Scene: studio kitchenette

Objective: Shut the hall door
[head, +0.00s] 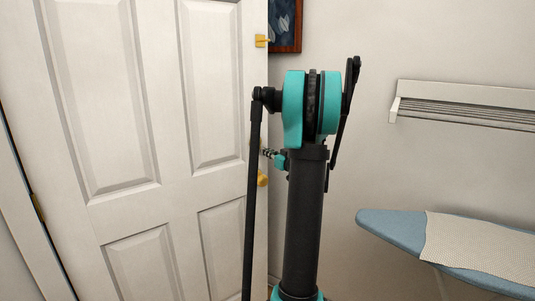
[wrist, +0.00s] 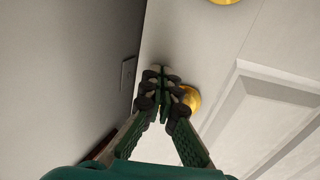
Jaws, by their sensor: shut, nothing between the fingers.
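The hall door (head: 165,90) is white and panelled and stands open, with its free edge at the right in front of the wall. In the wrist view the door (wrist: 215,60) fills the right side. In the head view the gripper (head: 266,153) is small beside the door edge, partly hidden by my arm. I cannot tell whether it touches the door.
A brass lock (head: 261,41) is higher on the door edge. A brass hinge (head: 37,206) is at left. An ironing board (head: 390,228) with a cloth and a white wall rack (head: 460,98) stand right. A switch plate (wrist: 128,73) is on the wall.

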